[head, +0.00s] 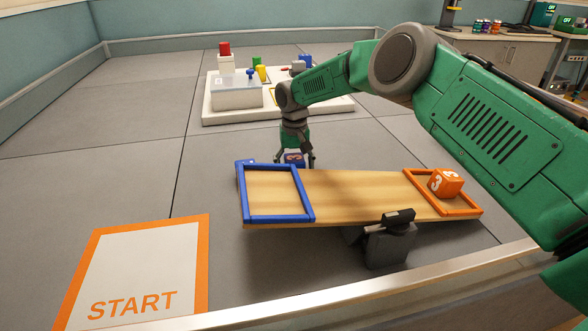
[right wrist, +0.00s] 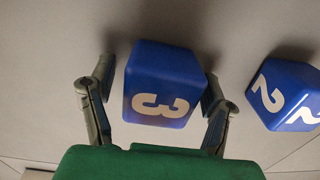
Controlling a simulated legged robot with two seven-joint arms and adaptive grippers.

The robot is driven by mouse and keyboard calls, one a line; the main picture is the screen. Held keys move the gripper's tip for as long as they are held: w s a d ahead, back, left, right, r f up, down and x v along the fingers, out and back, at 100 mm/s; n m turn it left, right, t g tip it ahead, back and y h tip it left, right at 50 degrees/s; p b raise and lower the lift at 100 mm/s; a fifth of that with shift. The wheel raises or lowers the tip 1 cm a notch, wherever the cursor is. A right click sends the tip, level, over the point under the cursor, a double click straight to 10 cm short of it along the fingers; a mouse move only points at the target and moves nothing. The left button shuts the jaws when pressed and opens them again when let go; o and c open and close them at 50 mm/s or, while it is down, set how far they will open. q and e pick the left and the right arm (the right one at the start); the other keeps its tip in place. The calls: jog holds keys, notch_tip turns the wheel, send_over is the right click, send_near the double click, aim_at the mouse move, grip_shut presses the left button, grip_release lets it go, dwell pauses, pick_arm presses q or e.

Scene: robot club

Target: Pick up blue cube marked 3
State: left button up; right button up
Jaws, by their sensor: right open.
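The blue cube marked 3 (right wrist: 163,84) sits on the grey floor in the right wrist view, with a white 3 facing the camera. In the head view it (head: 294,159) shows only in part, behind the far edge of the tilting board. My right gripper (head: 295,163) is open and low over the cube. In the right wrist view its fingers (right wrist: 157,103) stand on either side of the cube, the right one close to its side. The cube is not gripped. My left gripper is not in view.
A blue cube marked 2 (right wrist: 287,95) lies close to the right finger. A wooden board (head: 350,190) carries a blue frame (head: 280,217) and an orange frame (head: 460,210) holding an orange cube marked 3 (head: 445,182). A white platform (head: 230,115) with blocks stands behind.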

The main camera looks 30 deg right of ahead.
jog(key=c, duration=1.3)
jog(key=shift+o, duration=0.2)
jog(key=shift+r, duration=0.15)
